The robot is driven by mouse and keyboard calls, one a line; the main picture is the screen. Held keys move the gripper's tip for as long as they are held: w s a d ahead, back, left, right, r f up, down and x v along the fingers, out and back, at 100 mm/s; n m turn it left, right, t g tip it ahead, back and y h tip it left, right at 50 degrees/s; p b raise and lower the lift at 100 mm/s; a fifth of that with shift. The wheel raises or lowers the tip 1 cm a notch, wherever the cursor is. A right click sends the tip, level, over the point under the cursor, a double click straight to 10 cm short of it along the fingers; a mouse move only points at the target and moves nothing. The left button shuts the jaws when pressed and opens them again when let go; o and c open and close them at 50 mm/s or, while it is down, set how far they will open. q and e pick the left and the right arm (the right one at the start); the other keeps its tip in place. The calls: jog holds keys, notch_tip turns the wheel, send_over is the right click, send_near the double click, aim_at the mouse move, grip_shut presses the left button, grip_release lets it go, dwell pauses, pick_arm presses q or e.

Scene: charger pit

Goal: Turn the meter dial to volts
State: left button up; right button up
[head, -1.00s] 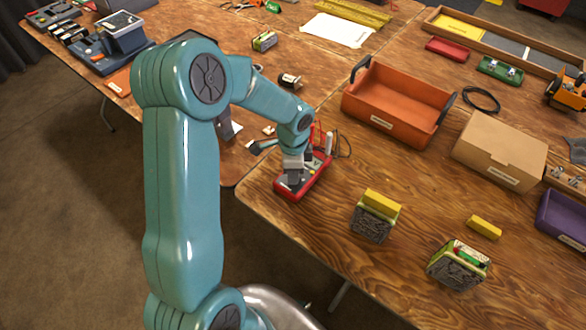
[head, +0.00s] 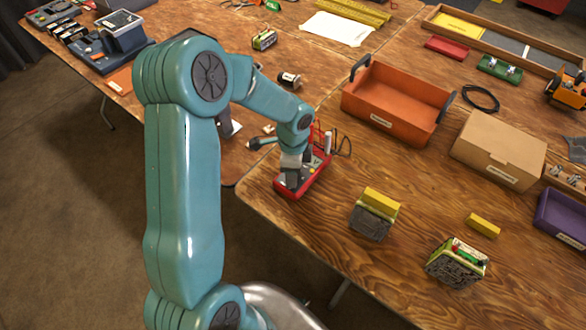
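The red meter (head: 318,175) lies on the near wooden table, close to its left corner. My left arm reaches over it from the left, and my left gripper (head: 291,183) points down onto the meter's near part. Its dark fingers are at or just above the meter's face. The dial is hidden under the gripper, so I cannot see where it points. I cannot tell whether the fingers are open or shut, or whether they touch the dial. My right gripper is not in view.
Red and black leads (head: 341,143) stand at the meter's far end. An orange tray (head: 397,105) and a cardboard box (head: 498,150) lie beyond to the right. Two blocky units (head: 372,222) (head: 456,264) and a yellow block (head: 483,225) sit nearer. Bare tabletop lies between them.

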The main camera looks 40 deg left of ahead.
pick_arm(q)
jog(key=shift+r, duration=0.1)
notch_tip(320, 180, up, 16)
jog(key=shift+p, duration=0.45)
dwell(0.6)
